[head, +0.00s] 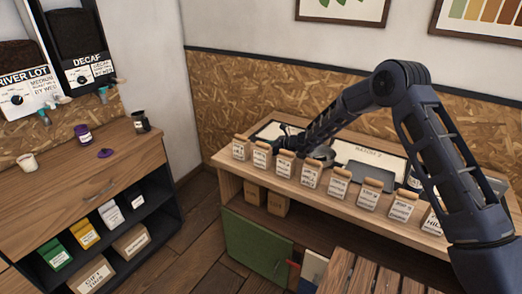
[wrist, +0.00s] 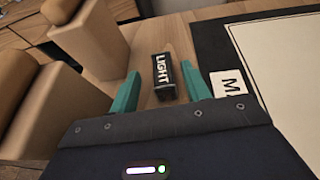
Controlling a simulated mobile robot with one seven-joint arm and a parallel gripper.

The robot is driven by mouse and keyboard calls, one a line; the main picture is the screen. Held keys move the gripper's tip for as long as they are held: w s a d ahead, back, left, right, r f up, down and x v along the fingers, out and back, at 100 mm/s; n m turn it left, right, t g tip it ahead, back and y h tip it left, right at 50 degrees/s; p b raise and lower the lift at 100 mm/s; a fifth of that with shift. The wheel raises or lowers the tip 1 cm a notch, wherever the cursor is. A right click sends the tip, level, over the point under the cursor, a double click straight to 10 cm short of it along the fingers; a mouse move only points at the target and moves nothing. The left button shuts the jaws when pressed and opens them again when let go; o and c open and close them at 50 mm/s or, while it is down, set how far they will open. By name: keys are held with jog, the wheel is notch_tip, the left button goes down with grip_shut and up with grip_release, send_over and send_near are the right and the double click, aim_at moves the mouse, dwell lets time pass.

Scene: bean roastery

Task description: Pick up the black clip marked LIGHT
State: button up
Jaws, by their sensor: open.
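The black clip marked LIGHT (wrist: 163,79) lies on the wooden counter in the wrist view, its white lettering facing up. My gripper (wrist: 160,71) is open, with one teal finger to the left of the clip and one to the right. Gaps show between the clip and both fingers, and nothing is held. In the head view my arm reaches over the counter (head: 228,167) to its back left part. The clip cannot be made out there, and my fingers are too small to tell.
In the head view several labelled bags (head: 311,176) line the counter's front. A wooden cabinet (head: 60,190) stands at left, with floor between.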

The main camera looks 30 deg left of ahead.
jog(key=shift+x, duration=2.35)
jog(key=shift+w, duration=0.2)
grip_shut()
